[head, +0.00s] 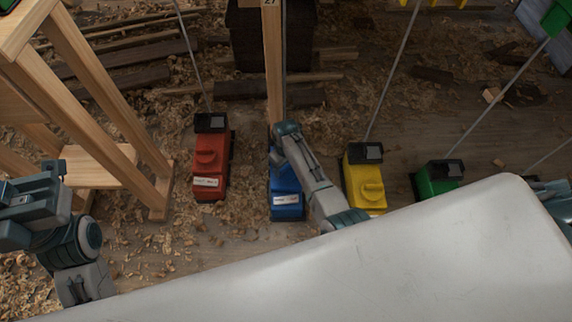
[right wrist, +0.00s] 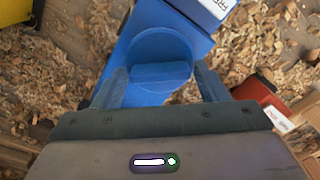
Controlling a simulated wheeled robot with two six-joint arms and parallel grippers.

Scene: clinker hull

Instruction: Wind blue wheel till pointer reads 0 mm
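The blue winch box (head: 286,200) stands on the floor in the middle, with a white label on its near end. Its round blue wheel (right wrist: 160,45) with a raised grip bar (right wrist: 160,72) fills the middle of the right wrist view. My right gripper (right wrist: 160,88) is over the wheel, one finger at each end of the bar. The fingers stand apart; I cannot tell whether they touch it. In the head view my right arm hides the wheel. My left gripper (head: 22,213) is at the left edge, away from the boxes. No pointer or reading is legible.
A red box (head: 208,178) stands left of the blue one; yellow (head: 362,192) and green (head: 437,183) boxes stand to the right. Thin rods rise from them. A wooden post (head: 273,60) stands behind the blue box. A wooden trestle (head: 110,95) is at left. Shavings cover the floor.

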